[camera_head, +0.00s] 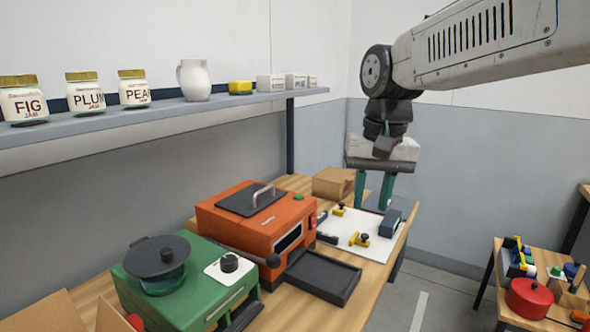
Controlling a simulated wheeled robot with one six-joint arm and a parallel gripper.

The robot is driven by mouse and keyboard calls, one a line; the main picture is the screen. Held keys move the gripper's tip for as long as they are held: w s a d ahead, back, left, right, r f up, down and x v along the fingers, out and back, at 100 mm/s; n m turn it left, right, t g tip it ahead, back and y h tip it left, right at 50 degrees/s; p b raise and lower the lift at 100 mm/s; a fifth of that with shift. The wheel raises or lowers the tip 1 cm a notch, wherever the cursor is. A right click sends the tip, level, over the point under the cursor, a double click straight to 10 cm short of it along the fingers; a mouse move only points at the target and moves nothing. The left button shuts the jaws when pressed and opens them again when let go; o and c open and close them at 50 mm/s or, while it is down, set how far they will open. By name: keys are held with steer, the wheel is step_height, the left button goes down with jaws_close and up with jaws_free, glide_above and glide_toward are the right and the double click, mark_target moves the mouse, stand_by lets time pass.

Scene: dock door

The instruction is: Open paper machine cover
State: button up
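An orange machine (228,225) stands on the wooden table; it looks like the paper machine. A dark flat cover (243,199) with a metal bar handle (264,194) lies shut on its top. A slot shows in its front, with a dark tray (318,276) before it. My gripper (373,192) points down with its two teal fingers apart and nothing between them. It is right of the orange machine, above or behind the white board (350,230), and apart from the cover and handle. The exact height of the fingertips is hard to tell.
A green machine (180,285) with a dark lidded pot stands nearer. A cardboard box (333,182) and small yellow and dark parts stand around the board. A wall shelf (150,115) with jars and a white pitcher (194,80) hangs over the table. A side table (505,311) is right.

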steer(key=s+d+f, duration=0.2)
steer(key=s+f, duration=0.1)
steer(key=s, duration=0.4)
steer(key=s+d+f+n, duration=0.1)
steer(key=s+d+f, duration=0.2)
steer(key=s, duration=0.4)
steer(key=s+d+f+n, duration=0.1)
steer(key=s+d+f, duration=0.2)
steer(key=s, duration=0.4)
steer(key=shift+s+d+h, duration=0.15)
steer(key=shift+s+h, duration=0.15)
steer(key=shift+s, duration=0.05)
steer(key=shift+d+r, duration=0.1)
steer(key=c, duration=0.5)
jaws_close()
steer(key=w+a+f+m+g+y, duration=0.25)
steer(key=w+a+m+y, duration=0.2)
steer(key=w+a, duration=0.5)
steer(key=m+t+y, duration=0.7)
steer(key=m, duration=0.9)
glide_toward(272, 209)
steer(key=s+a, duration=0.2)
steer(key=s, duration=0.5)
steer(key=w+r+m+t, duration=0.2)
steer(key=w+m+t, duration=0.1)
steer(key=w+m, duration=0.25)
steer(key=shift+h, duration=0.25)
steer(key=x, duration=0.8)
steer(key=shift+w+a+f, duration=0.1)
steer(key=shift+w, duration=0.2)
